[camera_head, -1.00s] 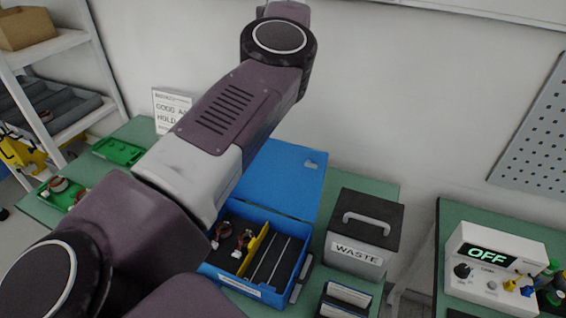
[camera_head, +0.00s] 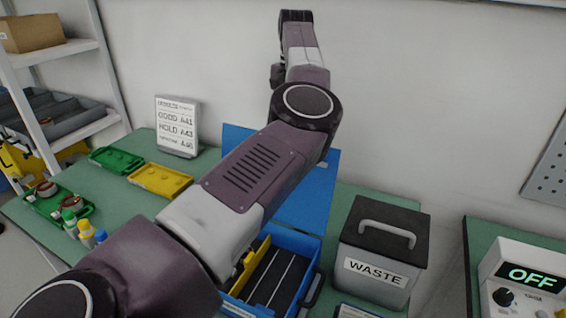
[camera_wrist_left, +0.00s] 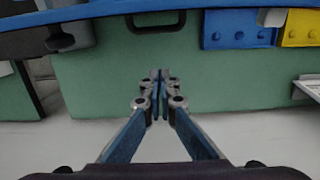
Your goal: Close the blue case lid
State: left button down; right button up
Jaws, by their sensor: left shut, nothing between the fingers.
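The blue case (camera_head: 300,243) stands on the green bench with its lid (camera_head: 308,200) open at the back. My left arm crosses in front of the lid and hides its middle and part of the case. The case holds a yellow divider and dark slots. My left arm reaches up toward the wall beyond the lid, and its gripper is hidden in the head view. In the left wrist view my left gripper (camera_wrist_left: 160,76) is shut and empty, fingertips together. A blue edge crosses the top of that view; I cannot tell which part it is. My right gripper is not in view.
A dark waste bin (camera_head: 383,243) stands right of the case. A sign (camera_head: 177,127), a yellow tray (camera_head: 160,179) and green trays (camera_head: 115,160) are to the left. A white OFF unit (camera_head: 525,275) sits on another bench at right.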

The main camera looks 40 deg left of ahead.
pick_arm(q)
jog(key=s+d+f+p, duration=0.1)
jog(key=s+f, duration=0.3)
jog(key=f, duration=0.1)
jog(key=shift+p, duration=0.3)
jog(key=shift+d, duration=0.15)
dwell(0.4)
